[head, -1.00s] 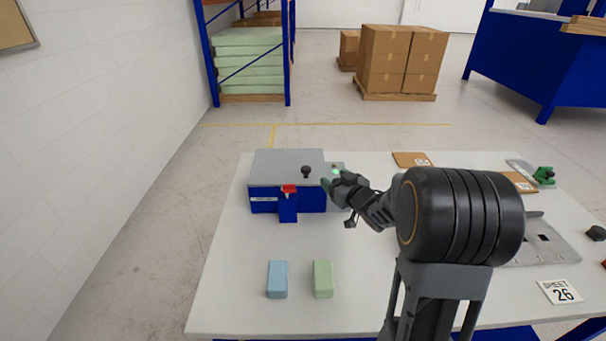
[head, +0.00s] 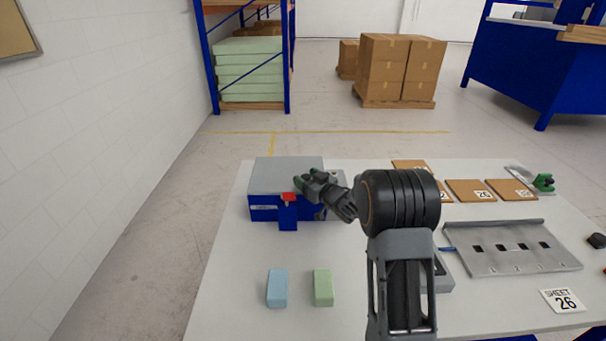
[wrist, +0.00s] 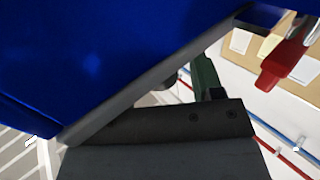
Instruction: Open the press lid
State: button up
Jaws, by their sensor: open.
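The press (head: 262,207) is a blue box with a flat grey lid (head: 285,168), lying level on the box, at the back left of the table. A red latch piece (head: 289,197) sits at the front of the press above a blue tab. The lid's black knob is hidden behind the gripper in the head view. In the wrist view, blue press wall (wrist: 90,60) fills the upper left, with a green finger (wrist: 206,76) beside a grey edge. Contact with the knob cannot be told.
A blue foam block (head: 277,288) and a green foam block (head: 323,288) stand at the table's front left. A metal plate with slots (head: 510,262) and several brown sheets (head: 470,190) lie to the right. The table between press and blocks is clear.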

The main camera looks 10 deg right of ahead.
jog(key=shift+x, duration=1.2)
jog(key=shift+c, duration=0.4)
grip_shut()
